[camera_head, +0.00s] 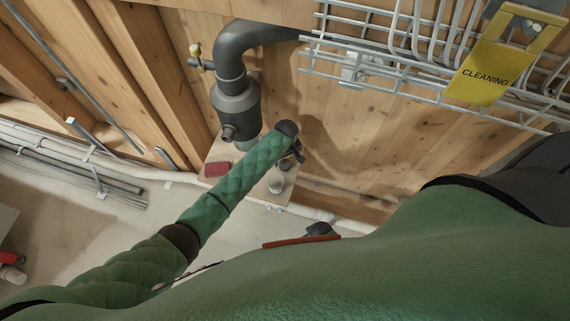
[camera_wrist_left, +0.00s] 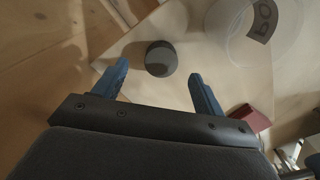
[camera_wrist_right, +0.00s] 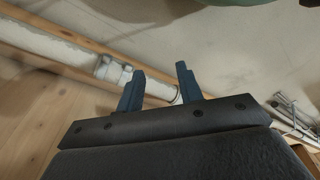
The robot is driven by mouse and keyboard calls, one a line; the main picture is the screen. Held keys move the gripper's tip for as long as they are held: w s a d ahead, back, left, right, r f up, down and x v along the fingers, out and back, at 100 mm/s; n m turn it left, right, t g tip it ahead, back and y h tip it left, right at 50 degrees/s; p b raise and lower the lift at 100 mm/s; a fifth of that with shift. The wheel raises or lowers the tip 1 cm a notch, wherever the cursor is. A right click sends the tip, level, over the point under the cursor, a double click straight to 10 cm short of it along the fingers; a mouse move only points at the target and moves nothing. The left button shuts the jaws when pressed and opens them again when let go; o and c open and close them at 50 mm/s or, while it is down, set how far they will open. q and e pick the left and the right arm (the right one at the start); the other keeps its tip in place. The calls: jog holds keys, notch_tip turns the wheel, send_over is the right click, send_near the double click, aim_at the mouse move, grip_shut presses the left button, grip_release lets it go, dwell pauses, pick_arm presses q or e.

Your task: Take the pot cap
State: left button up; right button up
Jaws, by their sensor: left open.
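The pot cap appears to be the dark round piece (camera_wrist_left: 161,58) on a pale wooden board (camera_wrist_left: 205,62) in the left wrist view. My left gripper (camera_wrist_left: 158,72) is open, and its two blue fingers point toward the cap from either side, with nothing held. In the head view my left gripper (camera_head: 297,152) hangs over the board, and the cap cannot be made out clearly there. A clear pot (camera_wrist_left: 228,22) with a dark label stands to the right of the cap; it also shows in the head view (camera_head: 276,184). My right gripper (camera_wrist_right: 160,70) has its fingers apart and empty.
A red block (camera_head: 217,169) lies at the board's left side, near a grey pipe fitting (camera_head: 236,98). A wire rack (camera_head: 400,75) with a yellow cleaning sign (camera_head: 487,75) hangs at upper right. White pipe (camera_wrist_right: 65,50) runs along the wall near my right gripper.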

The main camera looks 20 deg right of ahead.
pick_arm(q)
jog(key=shift+w+a+f+p, duration=0.1)
jog(key=shift+f+p, duration=0.2)
jog(key=shift+f, duration=0.9)
jog(key=shift+a+f+p, duration=0.1)
jog(key=shift+f+p, duration=0.2)
jog(key=shift+f, duration=0.9)
jog(key=c, duration=1.1)
pick_arm(e)
jog(key=f, duration=0.2)
jog(key=d+f, duration=0.1)
jog(key=shift+s+d+f, duration=0.1)
jog(key=shift+s, duration=0.3)
